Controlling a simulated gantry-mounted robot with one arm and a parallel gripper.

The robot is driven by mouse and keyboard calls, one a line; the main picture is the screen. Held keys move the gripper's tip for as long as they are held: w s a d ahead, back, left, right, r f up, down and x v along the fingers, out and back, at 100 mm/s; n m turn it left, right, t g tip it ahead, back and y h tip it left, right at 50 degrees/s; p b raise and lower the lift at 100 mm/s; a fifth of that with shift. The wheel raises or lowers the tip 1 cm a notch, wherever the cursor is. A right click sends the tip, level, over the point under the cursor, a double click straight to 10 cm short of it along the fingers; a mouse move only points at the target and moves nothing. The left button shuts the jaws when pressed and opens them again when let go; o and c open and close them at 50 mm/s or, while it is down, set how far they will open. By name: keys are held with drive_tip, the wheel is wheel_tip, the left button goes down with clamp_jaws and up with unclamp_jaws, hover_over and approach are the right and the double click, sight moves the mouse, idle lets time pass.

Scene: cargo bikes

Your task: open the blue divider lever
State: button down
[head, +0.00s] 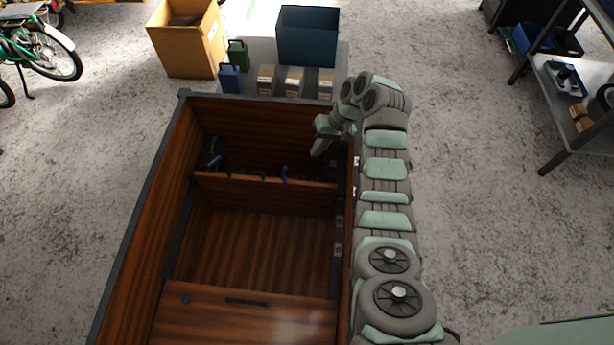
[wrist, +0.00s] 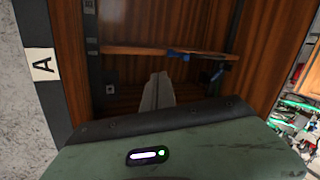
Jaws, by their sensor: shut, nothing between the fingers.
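The blue divider lever (head: 284,173) is a small curved blue piece on the top edge of the wooden divider (head: 313,184) across the cargo box. In the wrist view the blue lever (wrist: 178,54) shows on the divider edge (wrist: 135,50), beyond my fingers. My gripper (head: 318,150) reaches over the box's right wall into the far compartment. It is to the right of the lever and apart from it. In the wrist view my gripper (wrist: 158,76) points forward with its fingers together and nothing held. Its lower part hides some of the box.
The box wall (head: 125,235) surrounds the work space. A wooden panel (head: 210,320) with a handle covers the near end. A blue bin (head: 307,35) and small boxes stand beyond the box.

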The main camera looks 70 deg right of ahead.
drive_tip(key=shift+w+a+f+p, duration=0.6)
drive_tip(key=shift+w+f, duration=0.55)
drive_tip(key=shift+f, duration=0.15)
drive_tip(key=shift+w+a+f+p, duration=0.45)
drive_tip(key=shift+w+a+f, duration=0.15)
drive_tip(key=shift+w+f, duration=0.7)
drive_tip(key=shift+w+a+f+p, duration=0.6)
drive_tip(key=shift+w+f, duration=0.45)
drive_tip(key=shift+f, duration=0.3)
